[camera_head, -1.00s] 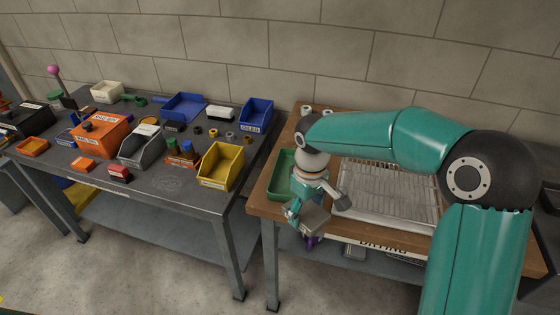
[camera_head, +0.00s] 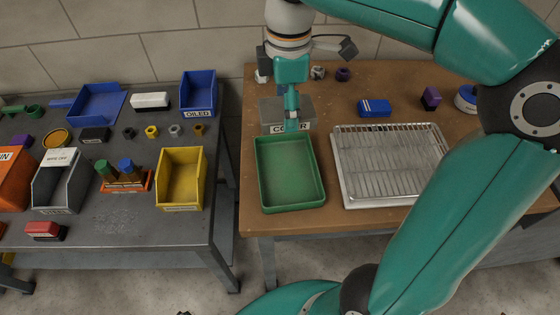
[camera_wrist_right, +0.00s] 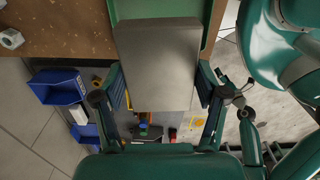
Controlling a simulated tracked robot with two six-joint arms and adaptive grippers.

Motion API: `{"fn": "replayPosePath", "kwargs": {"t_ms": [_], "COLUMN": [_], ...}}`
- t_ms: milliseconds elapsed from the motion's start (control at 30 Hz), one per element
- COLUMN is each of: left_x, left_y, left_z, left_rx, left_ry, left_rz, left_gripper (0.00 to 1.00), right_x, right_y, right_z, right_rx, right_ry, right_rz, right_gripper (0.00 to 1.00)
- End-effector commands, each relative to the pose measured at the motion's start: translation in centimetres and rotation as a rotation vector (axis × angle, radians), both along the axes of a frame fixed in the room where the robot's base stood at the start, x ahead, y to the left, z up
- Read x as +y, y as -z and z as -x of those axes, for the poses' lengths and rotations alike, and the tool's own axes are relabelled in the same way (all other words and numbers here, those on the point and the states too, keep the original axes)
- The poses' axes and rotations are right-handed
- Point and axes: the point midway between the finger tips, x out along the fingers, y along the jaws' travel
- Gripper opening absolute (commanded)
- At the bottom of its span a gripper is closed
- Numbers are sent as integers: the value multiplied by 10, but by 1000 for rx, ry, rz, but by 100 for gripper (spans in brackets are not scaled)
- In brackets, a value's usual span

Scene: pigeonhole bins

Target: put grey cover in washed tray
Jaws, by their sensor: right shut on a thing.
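In the head view my right gripper (camera_head: 291,112) is shut on the grey cover (camera_head: 271,112), which bears a white label reading COVER. The cover is held at the far edge of the green tray (camera_head: 261,180); its height above the table is hard to tell. The tray looks empty, and no washed label is readable on it. In the right wrist view the grey cover (camera_wrist_right: 158,65) sits between the two fingers of my right gripper (camera_wrist_right: 158,95), with green tray (camera_wrist_right: 160,9) showing beyond it.
A wire drying rack (camera_head: 341,190) stands right of the green tray. A blue block (camera_head: 374,108), purple block (camera_head: 431,97) and several nuts lie behind. A dark table on the left holds bins, including a yellow bin (camera_head: 181,205), across a gap.

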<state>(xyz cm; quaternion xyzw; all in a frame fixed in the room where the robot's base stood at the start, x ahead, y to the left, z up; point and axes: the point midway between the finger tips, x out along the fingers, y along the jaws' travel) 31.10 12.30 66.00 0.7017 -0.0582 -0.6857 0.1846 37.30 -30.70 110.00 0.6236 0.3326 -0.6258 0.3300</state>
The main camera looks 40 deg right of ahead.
Motion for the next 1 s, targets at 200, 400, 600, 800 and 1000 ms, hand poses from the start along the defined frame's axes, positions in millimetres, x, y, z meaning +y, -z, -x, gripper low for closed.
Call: {"fn": "replayPosePath", "kwargs": {"t_ms": [200,400,600,800,1000], "left_x": [0,0,0,0,0], "left_y": [7,11,13,14,16], "left_z": [0,0,0,0,0], "left_rx": [0,0,0,-1,-1], "left_ry": [0,0,0,0,0], "left_rz": [0,0,0,0,0], "left_gripper": [100,100,100,100,100], "right_x": [-3,-4,-4,-5,-5], "right_y": [55,104,134,147,175], "right_z": [4,4,4,4,4], "right_rx": [5,4,0,1,1], "right_ry": [12,16,17,18,19], "right_rz": [0,-1,0,0,0], "right_gripper": [6,6,6,6,6]}}
